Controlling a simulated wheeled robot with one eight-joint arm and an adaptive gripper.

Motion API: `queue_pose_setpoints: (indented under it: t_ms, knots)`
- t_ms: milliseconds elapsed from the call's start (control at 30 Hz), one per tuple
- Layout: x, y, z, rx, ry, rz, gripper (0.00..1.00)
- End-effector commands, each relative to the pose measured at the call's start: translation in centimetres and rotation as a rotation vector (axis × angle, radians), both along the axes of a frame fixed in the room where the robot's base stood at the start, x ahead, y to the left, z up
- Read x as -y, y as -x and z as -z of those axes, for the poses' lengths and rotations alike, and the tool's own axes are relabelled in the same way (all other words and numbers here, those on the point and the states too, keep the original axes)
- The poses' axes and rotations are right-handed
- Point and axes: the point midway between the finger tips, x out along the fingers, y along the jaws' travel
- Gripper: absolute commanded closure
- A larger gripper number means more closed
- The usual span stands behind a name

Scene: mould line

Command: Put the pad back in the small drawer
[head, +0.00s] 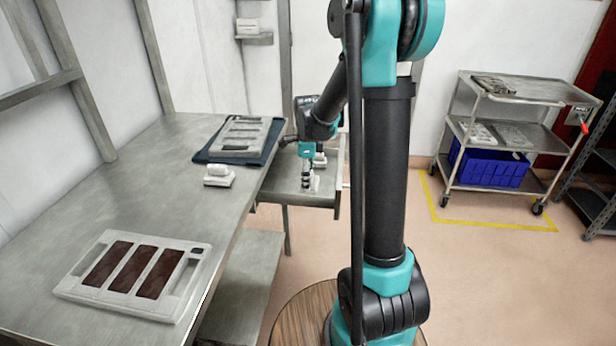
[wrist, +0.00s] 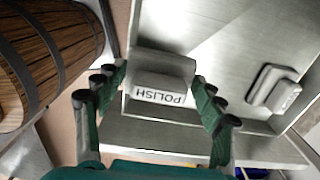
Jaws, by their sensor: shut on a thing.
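The open small drawer (head: 290,191) sticks out from the right side of the bench; its bare floor also shows in the wrist view (wrist: 225,50). My gripper (head: 307,184) is inside the drawer's outline, pointing down. It is shut on a pale grey pad (wrist: 163,72) with a white label reading POLISH, which shows small in the head view (head: 315,184). The held pad is near the drawer's front wall; I cannot tell whether it touches the drawer floor. Another pale pad (wrist: 270,88) lies in the drawer's far part, seen also in the head view (head: 320,159).
Another pale block (head: 219,176) sits on the bench (head: 150,195). Behind it a grey mould plate (head: 240,135) lies on a dark mat. A mould tray with brown cavities (head: 130,268) is at the front. A trolley (head: 515,90) with a blue crate (head: 490,168) stands right.

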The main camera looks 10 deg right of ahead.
Motion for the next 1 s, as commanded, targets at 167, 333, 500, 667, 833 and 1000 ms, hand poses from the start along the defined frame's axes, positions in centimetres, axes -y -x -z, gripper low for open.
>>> queue_pose_setpoints:
  t_ms: [167,333,500,667,833,1000]
  knots:
    - [0.0,0.0,0.0,0.000,0.000,0.000,0.17]
    - [0.0,0.0,0.0,0.000,0.000,0.000,0.10]
    - [0.0,0.0,0.0,0.000,0.000,0.000,0.10]
    - [0.0,0.0,-0.7,0.000,0.000,0.000,0.10]
    - [0.0,0.0,-3.2,0.000,0.000,0.000,0.10]
    - [0.0,0.0,-6.7,0.000,0.000,0.000,0.10]
